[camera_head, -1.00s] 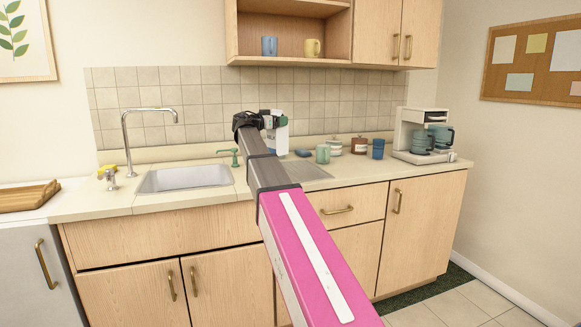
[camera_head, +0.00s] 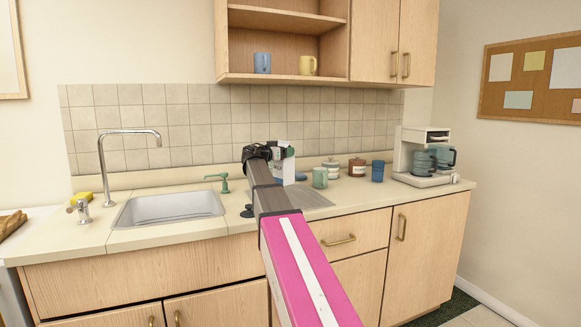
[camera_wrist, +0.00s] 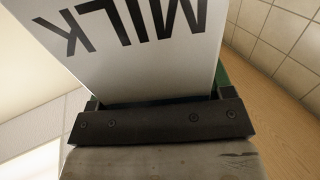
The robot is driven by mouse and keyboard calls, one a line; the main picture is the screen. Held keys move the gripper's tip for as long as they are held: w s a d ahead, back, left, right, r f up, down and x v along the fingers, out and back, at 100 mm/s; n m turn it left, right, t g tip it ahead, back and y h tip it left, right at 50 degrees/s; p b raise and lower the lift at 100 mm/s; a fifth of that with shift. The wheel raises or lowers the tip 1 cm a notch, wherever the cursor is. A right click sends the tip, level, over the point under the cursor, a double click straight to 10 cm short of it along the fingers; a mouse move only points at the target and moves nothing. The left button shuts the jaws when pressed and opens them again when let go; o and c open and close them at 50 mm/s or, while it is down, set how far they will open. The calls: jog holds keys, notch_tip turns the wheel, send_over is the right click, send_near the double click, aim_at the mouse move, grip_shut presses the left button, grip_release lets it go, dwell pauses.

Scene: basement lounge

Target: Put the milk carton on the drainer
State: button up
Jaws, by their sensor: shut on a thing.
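The milk carton (camera_head: 288,168) is white with a green top. My gripper (camera_head: 272,152) is shut on it over the counter, toward the back. In the wrist view the carton (camera_wrist: 150,60) fills the space ahead of the jaws, with "MILK" upside down on its face. The drainer (camera_head: 312,197) is a flat grey panel in the counter, right of the sink. My arm hides its left part. The carton appears over or behind the drainer; I cannot tell whether its base touches anything.
A teal mug (camera_head: 320,178), a blue item (camera_head: 300,177), jars (camera_head: 357,167) and a blue cup (camera_head: 377,171) stand right of the carton. A coffee machine (camera_head: 424,157) is at the right end. The sink (camera_head: 170,207) and green dispenser (camera_head: 221,182) are left. An open shelf (camera_head: 290,80) hangs above.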

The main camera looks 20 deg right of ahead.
aim_at(290, 164)
jog(key=shift+s+d+f, duration=0.1)
jog(key=shift+d+f, duration=0.4)
jog(key=shift+f, duration=0.45)
jog(key=shift+s+d+f, duration=0.1)
jog(key=shift+d+f, duration=0.45)
jog(key=shift+f, duration=0.45)
jog(key=shift+s+d+f, duration=0.1)
jog(key=shift+d+f, duration=0.4)
jog(key=shift+f, duration=0.65)
jog(key=o, duration=1.3)
jog(key=shift+r, duration=0.15)
jog(key=shift+s+a, duration=0.1)
jog(key=shift+a, duration=0.15)
jog(key=v, duration=1.1)
jog(key=shift+a, duration=0.25)
jog(key=shift+s, duration=0.1)
